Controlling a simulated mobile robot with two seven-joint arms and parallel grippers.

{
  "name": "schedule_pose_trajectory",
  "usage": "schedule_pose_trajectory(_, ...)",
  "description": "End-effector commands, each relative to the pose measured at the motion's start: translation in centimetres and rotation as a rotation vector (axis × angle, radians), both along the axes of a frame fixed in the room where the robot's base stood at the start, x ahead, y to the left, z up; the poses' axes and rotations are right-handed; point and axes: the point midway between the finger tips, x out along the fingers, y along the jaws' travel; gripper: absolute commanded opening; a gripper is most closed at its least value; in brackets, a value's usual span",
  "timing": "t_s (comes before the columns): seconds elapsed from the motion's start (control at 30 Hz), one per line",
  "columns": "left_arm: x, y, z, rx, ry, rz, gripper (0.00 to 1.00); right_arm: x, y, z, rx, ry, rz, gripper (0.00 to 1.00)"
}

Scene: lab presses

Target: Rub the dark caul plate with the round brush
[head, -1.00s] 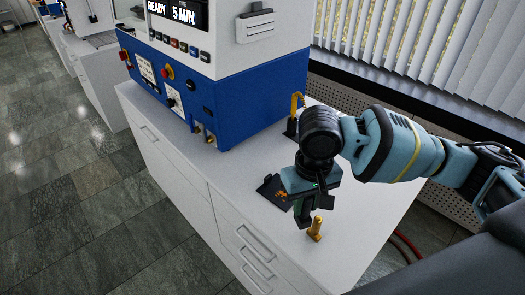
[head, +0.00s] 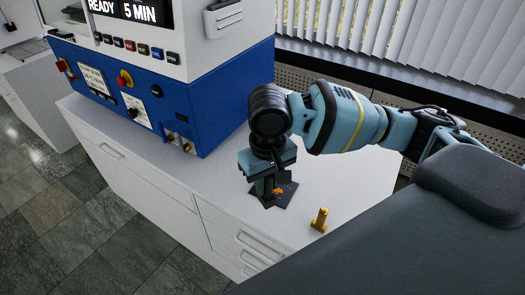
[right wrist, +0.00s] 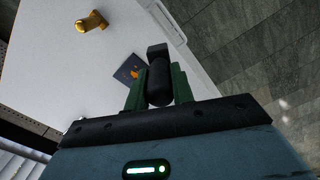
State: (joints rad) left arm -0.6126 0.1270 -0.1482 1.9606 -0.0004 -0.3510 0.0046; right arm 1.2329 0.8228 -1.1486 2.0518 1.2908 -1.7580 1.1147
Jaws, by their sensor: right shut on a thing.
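The dark caul plate (head: 289,193) lies flat on the white bench top, with an orange patch on it. It also shows in the right wrist view (right wrist: 126,74), partly behind the fingers. My right gripper (head: 268,191) points down over the plate's left part in the head view. Its green fingers are shut on a dark, rounded piece (right wrist: 160,82), which I take to be the round brush. The brush's lower end is hard to make out, so I cannot tell whether it touches the plate. My left gripper is not in view.
A brass-coloured piece (head: 320,219) stands on the bench near its front edge, right of the plate. A blue and white press (head: 190,100) stands at the back left.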

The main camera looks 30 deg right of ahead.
Motion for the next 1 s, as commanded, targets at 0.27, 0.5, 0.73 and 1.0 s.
schedule_pose_trajectory(0.27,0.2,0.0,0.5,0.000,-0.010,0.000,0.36,7.1,-1.4,-0.5,0.005,0.002,0.134,0.01)
schedule_pose_trajectory(0.5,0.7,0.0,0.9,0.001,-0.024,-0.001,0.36,12.1,-4.8,-3.1,0.005,0.003,0.290,0.01)
schedule_pose_trajectory(0.73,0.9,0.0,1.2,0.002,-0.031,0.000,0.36,13.3,-7.0,-5.7,0.003,0.001,0.387,0.01)
schedule_pose_trajectory(1.0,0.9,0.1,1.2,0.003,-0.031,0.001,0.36,13.5,-7.4,-6.2,0.001,-0.002,0.407,0.01)
